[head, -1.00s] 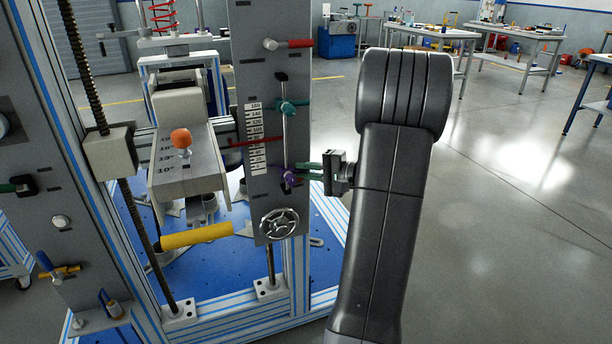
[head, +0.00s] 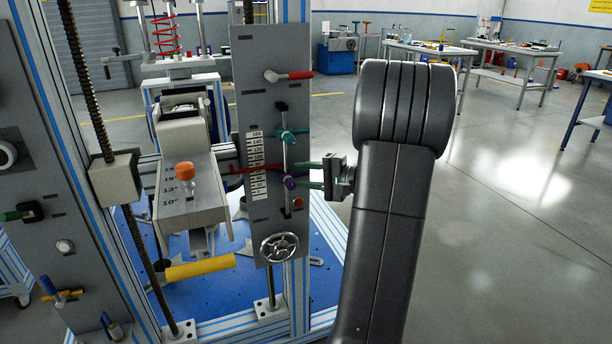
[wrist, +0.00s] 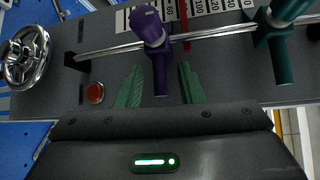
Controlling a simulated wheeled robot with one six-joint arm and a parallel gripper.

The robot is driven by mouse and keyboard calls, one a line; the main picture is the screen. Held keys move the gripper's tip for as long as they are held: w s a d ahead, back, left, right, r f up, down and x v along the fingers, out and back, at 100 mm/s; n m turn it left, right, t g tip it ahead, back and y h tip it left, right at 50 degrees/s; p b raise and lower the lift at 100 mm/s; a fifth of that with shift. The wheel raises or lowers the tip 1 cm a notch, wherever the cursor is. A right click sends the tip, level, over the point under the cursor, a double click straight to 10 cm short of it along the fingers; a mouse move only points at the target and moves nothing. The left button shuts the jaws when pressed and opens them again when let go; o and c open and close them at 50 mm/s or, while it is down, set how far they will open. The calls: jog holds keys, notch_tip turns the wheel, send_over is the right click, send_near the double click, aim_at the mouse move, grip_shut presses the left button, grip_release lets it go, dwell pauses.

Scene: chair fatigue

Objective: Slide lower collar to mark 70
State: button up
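The lower collar (head: 289,182) is purple and sits on a bright vertical rod in a grey panel, beside the lower part of a white number scale (head: 257,165). In the wrist view the collar (wrist: 153,32) has a stub handle pointing toward me. My gripper (head: 308,174) reaches in from the right. In the wrist view my gripper (wrist: 160,80) has its green fingers on either side of the handle, open, with a visible gap at each side. A red pointer (head: 250,169) crosses the scale slightly above the collar. The exact reading is too small to tell.
A teal upper collar (head: 287,135) is on the same rod above; it shows at right in the wrist view (wrist: 274,35). A handwheel (head: 279,248) and an orange-red button (head: 298,203) are below. A red-handled lever (head: 290,75) is above. Open floor lies to the right.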

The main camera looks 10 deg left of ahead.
jog(key=p+v, duration=0.1)
jog(key=v, duration=1.2)
jog(key=shift+s+d, duration=0.15)
jog(key=shift+d, duration=0.2)
jog(key=b+x, duration=0.1)
jog(key=x, duration=1.2)
jog(key=shift+a, duration=0.4)
jog(key=shift+f, duration=0.45)
jog(key=shift+d+f, duration=0.1)
